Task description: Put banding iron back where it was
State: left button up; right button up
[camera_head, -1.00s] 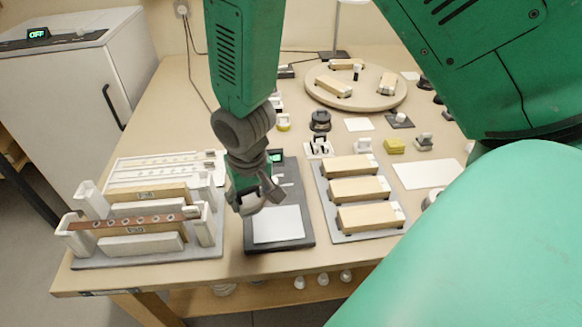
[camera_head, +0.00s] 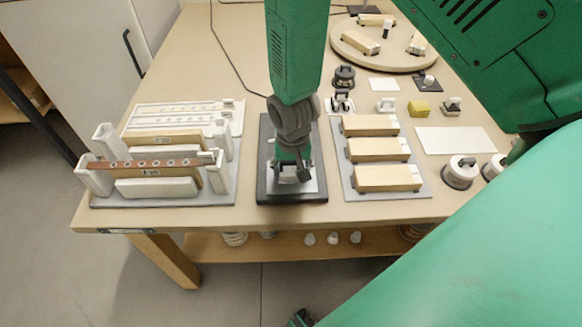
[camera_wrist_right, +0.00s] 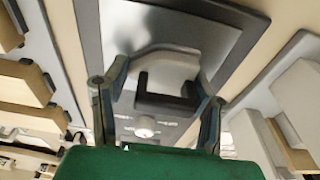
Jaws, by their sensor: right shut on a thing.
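My right gripper (camera_head: 291,176) is low over the pale plate of a dark weighing scale (camera_head: 264,150). It is shut on a small pale iron-like thing with a black handle, which I take to be the banding iron; it is mostly hidden in the head view. In the right wrist view the pale body of the iron (camera_wrist_right: 160,65) and its black handle (camera_wrist_right: 166,97) show between the fingers (camera_wrist_right: 158,92), with the scale plate (camera_wrist_right: 215,35) beyond. I cannot tell whether the iron touches the plate. My left gripper is not in view.
Left of the scale stands a rack (camera_head: 105,178) with upright pale and wooden blocks and a brown perforated strip. Right of it is a grey board (camera_head: 423,183) with three wooden blocks. A round turntable (camera_head: 345,50) is at the back. A white sheet (camera_head: 450,140) lies right.

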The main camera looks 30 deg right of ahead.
aim_at(292, 175)
jog(key=shift+d, duration=0.1)
jog(key=o, duration=1.1)
jog(key=shift+a, duration=0.25)
jog(key=shift+r, duration=0.1)
notch_tip(292, 175, up, 12)
jog(key=s+p, duration=0.1)
jog(key=p, duration=0.1)
jog(key=shift+s+a, duration=0.25)
jog(key=shift+a, duration=0.15)
